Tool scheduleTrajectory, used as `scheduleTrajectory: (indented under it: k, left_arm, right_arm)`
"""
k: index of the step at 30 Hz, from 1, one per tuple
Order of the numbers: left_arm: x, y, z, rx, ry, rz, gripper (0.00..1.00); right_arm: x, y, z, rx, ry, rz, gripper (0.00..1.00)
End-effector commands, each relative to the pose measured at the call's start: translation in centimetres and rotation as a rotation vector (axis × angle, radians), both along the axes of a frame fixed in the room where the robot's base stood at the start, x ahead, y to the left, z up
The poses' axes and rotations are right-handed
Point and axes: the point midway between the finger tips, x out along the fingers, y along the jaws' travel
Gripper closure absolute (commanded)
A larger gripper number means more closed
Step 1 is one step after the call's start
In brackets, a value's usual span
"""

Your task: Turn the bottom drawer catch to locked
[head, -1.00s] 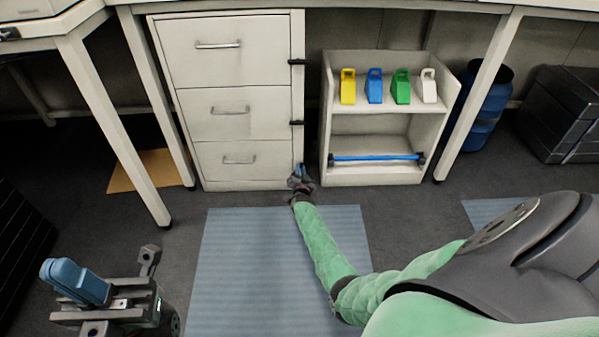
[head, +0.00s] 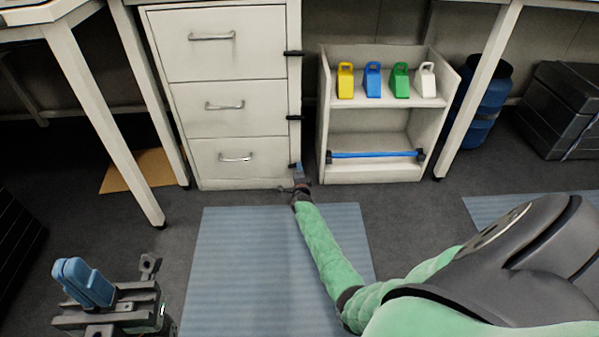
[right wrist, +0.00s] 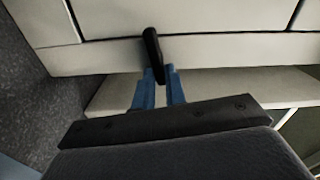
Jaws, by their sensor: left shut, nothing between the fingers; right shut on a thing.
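The bottom drawer (head: 240,172) is the lowest of three in a white cabinet and is closed. Its black catch (right wrist: 152,45) is a short lever on the cabinet's right-hand upright. In the right wrist view it lies across the upright, its tip near the drawer-side seam. My right gripper (head: 297,168) is at the cabinet's lower right edge, its blue fingers (right wrist: 160,90) shut on the catch, which they hide in the head view. My left gripper (head: 84,282), with blue fingers, is shut and empty at the lower left, away from the cabinet.
Black catches (head: 293,53) sit across the upright beside the two upper drawers. A desk leg (head: 105,120) stands at left. A blue-grey mat (head: 250,265) covers the floor in front.

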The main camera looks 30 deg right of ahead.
Motion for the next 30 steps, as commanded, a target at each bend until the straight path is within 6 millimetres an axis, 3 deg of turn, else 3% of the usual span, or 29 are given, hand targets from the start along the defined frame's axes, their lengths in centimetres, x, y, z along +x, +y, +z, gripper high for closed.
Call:
scheduleTrajectory:
  k: [10,27,28,30]
  left_arm:
    - [0.0,-0.3,-1.3,0.026,0.001,0.007,1.0]
    - [0.1,-0.3,-1.4,0.025,0.004,0.009,1.0]
    - [0.1,-0.3,-1.3,0.024,0.005,0.009,1.0]
    - [0.1,-0.3,-1.3,0.02,0.004,0.01,1.0]
  right_arm:
    - [-0.1,-0.1,-0.5,0.13,-0.079,-0.002,1.0]
    - [-0.2,-0.1,-0.5,0.157,-0.094,-0.002,1.0]
    - [-0.2,-0.1,-0.5,0.157,-0.094,-0.002,0.85]
    - [-0.2,-0.1,-0.5,0.157,-0.094,-0.002,0.72]
